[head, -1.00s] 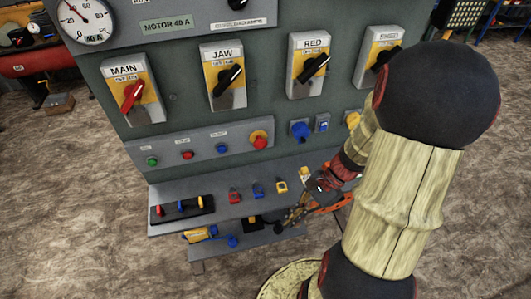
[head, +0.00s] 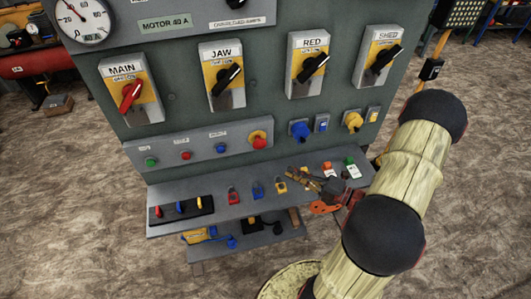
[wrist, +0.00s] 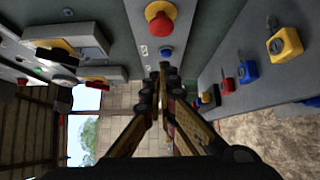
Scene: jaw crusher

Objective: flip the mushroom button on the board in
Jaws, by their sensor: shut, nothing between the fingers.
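The mushroom button (head: 259,141) is a red cap on a round yellow base, at the right end of the grey button strip on the board. In the wrist view the mushroom button (wrist: 161,20) is at the top centre, above my fingertips. My gripper (head: 289,172) is in front of the shelf, below and right of the button in the head view, and apart from it. In the wrist view my gripper (wrist: 168,68) has its fingertips together with nothing between them.
A blue button (head: 222,149) sits left of the mushroom button, and a blue socket (head: 300,131) right of it. The shelf (head: 219,213) below juts out and carries several padlocks, including a yellow one (head: 281,187). Rotary switches are above, including JAW (head: 228,76).

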